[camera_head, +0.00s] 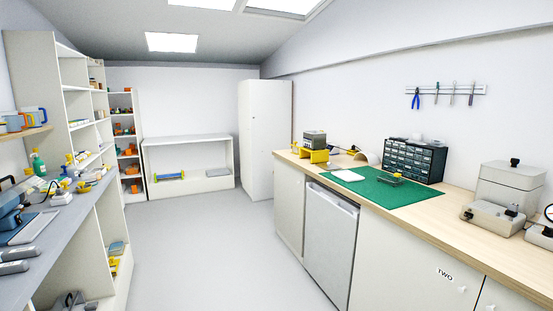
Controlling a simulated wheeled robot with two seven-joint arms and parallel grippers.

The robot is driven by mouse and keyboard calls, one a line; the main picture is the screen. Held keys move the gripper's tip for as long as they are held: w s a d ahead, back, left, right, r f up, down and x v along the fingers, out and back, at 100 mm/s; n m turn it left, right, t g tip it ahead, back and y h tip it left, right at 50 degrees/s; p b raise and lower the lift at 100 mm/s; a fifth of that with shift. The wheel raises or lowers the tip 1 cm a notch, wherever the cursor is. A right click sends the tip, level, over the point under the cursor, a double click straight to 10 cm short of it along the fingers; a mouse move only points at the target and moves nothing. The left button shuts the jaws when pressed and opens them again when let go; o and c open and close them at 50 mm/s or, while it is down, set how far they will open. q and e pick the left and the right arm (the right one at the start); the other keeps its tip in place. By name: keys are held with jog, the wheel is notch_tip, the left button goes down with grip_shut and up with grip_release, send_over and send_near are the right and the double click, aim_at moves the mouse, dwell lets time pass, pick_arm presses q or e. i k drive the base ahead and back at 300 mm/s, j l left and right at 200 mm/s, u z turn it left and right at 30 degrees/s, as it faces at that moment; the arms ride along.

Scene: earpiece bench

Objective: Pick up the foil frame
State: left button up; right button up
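I cannot make out a foil frame for certain at this distance. A small dark and yellowish item (392,180) lies on the green mat (425,195) on the right-hand bench, too small to identify. A white flat pad (347,175) lies at the mat's left side. Neither of my grippers is in view.
The wooden bench (470,234) runs along the right wall, with a drawer cabinet (414,160), a yellow-based device (314,150) and a grey machine (505,192). A cluttered grey counter (72,217) stands at left. The floor (215,250) between is clear.

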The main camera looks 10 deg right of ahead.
aim_at(295, 149)
jog(key=i, duration=2)
jog(key=i+z, duration=0.1)
jog(key=i, duration=0.9)
jog(key=i+j, duration=0.15)
jog(key=i, duration=0.85)
jog(key=i+j+z, duration=0.1)
jog(key=i, duration=0.9)
